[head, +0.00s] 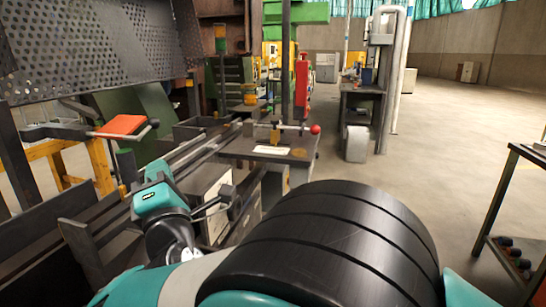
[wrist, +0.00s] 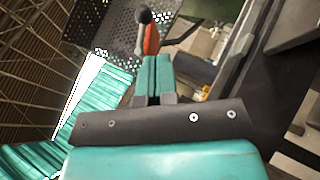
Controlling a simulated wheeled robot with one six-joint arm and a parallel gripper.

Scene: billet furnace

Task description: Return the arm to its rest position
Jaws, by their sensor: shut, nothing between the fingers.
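My gripper (head: 156,168) shows at the lower left of the head view, at the end of my teal and black arm. It is apart from the things around it. In the wrist view my gripper (wrist: 154,62) has its two teal fingers together with nothing between them. Beyond the fingertips, in line with them, are an orange pad (wrist: 151,40) and a lever with a dark ball knob (wrist: 143,15). In the head view the orange pad (head: 121,124) lies above and left of my gripper. My large black arm link hides part of the floor in front.
A dark bench (head: 302,149) with a red-knobbed lever (head: 315,129) stands right of my gripper. Dark rails and walls (head: 50,250) lie to its left. A perforated metal screen (head: 90,50) hangs at upper left. A dark rack (head: 515,190) stands far right. Open floor (head: 435,150) lies between.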

